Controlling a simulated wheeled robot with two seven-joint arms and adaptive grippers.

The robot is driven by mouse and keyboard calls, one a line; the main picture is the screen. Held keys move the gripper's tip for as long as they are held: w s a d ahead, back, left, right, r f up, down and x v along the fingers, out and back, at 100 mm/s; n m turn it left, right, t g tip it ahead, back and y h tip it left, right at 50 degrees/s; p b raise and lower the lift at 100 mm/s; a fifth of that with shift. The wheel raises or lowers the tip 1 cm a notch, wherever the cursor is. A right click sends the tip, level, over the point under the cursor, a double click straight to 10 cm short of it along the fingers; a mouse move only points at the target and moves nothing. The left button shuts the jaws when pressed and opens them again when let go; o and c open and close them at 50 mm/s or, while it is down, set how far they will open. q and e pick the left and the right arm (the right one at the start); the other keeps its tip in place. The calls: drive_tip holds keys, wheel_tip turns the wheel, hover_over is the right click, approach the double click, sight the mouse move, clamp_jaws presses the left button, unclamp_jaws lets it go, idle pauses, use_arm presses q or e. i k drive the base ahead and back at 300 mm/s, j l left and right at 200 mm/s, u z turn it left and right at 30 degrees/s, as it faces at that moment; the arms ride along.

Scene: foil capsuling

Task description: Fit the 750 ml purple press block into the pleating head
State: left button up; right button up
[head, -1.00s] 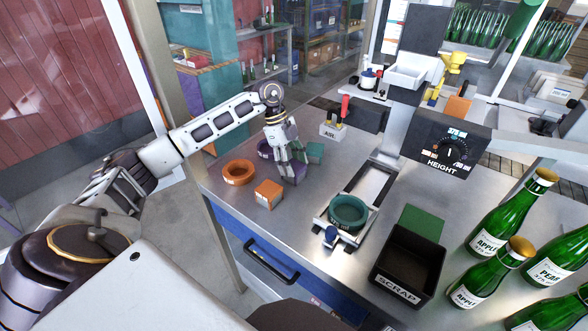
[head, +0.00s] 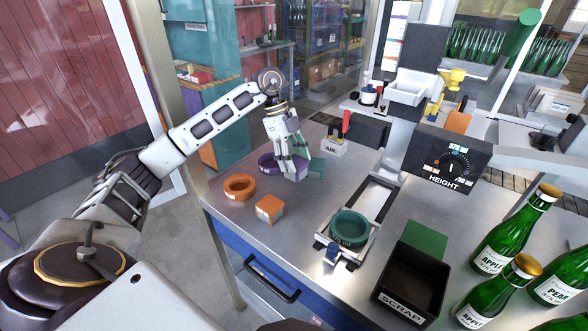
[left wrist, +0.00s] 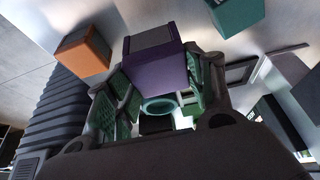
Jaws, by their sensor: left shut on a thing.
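My left gripper (head: 287,158) is shut on the purple press block (head: 298,172), over the back left of the steel table. In the left wrist view the purple block (left wrist: 158,68) sits between the green-padded fingers, its grey side showing too. It seems slightly raised, but a gap beneath is not clear. Its size label cannot be read. The machine with the HEIGHT dial (head: 447,160) stands to the right. A teal ring (head: 349,228) sits in the sliding carriage before it; the opening for a block is hidden. My right gripper is not in view.
A purple ring (head: 267,163) and a teal block (head: 316,167) are close beside the held block. An orange ring (head: 240,187) and orange block (head: 269,208) lie nearer. A SCRAP bin (head: 408,284) and green bottles (head: 508,235) stand right. An AIR box (head: 334,147) is behind.

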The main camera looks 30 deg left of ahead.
sight(410, 86)
drive_tip(key=k, duration=1)
